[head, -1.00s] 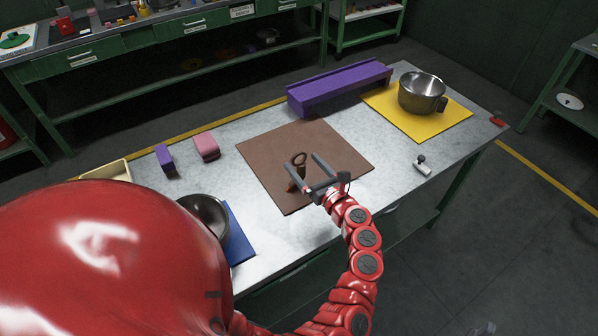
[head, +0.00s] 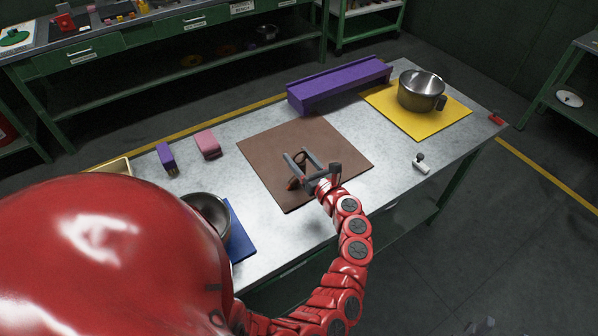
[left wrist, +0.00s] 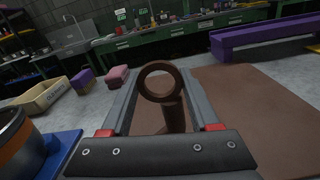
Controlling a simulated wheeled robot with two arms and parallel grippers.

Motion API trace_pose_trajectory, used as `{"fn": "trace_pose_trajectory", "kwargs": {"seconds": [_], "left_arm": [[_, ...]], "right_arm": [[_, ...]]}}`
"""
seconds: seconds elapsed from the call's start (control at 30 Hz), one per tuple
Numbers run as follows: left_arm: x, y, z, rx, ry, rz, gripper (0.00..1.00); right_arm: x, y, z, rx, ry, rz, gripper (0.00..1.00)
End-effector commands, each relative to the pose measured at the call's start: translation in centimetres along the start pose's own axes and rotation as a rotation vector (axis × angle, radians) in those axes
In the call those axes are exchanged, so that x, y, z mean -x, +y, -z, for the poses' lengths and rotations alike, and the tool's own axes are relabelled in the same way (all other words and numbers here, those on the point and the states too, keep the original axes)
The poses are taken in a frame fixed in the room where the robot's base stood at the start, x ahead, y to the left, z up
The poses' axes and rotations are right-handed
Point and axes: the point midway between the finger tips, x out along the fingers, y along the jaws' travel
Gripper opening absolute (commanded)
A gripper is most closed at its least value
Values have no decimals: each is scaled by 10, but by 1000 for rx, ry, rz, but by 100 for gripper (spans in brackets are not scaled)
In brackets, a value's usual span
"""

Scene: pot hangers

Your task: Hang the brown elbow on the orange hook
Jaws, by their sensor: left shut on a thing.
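The brown elbow (head: 294,183) has a ring at its upper end and is over the brown mat (head: 265,150). My left gripper (head: 299,157) has its two fingers on either side of the elbow and is shut on it. In the left wrist view the elbow (left wrist: 173,115) is upright between the fingers (left wrist: 163,85), ring on top. Whether its lower end touches the mat is hidden. I cannot make out an orange hook in either view. My right gripper is not in view.
A long purple rail-like block (head: 340,85) lies at the table's far edge. A steel pot (head: 421,91) stands on a yellow mat (head: 440,123). Purple (head: 166,158) and pink (head: 208,145) blocks sit at left.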

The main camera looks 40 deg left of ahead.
Motion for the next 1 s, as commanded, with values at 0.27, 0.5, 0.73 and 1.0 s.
{"fn": "trace_pose_trajectory", "kwargs": {"seconds": [0.27,0.5,0.73,1.0], "left_arm": [[0,0,0,0,0,0,0],[0,0,-2,1,0,0,0],[0,4,-22,7,0,-4,0],[24,45,-29,1,3,0,0]], "right_arm": [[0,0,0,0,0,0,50],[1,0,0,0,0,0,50],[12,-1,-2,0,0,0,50],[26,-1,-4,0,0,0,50]]}}
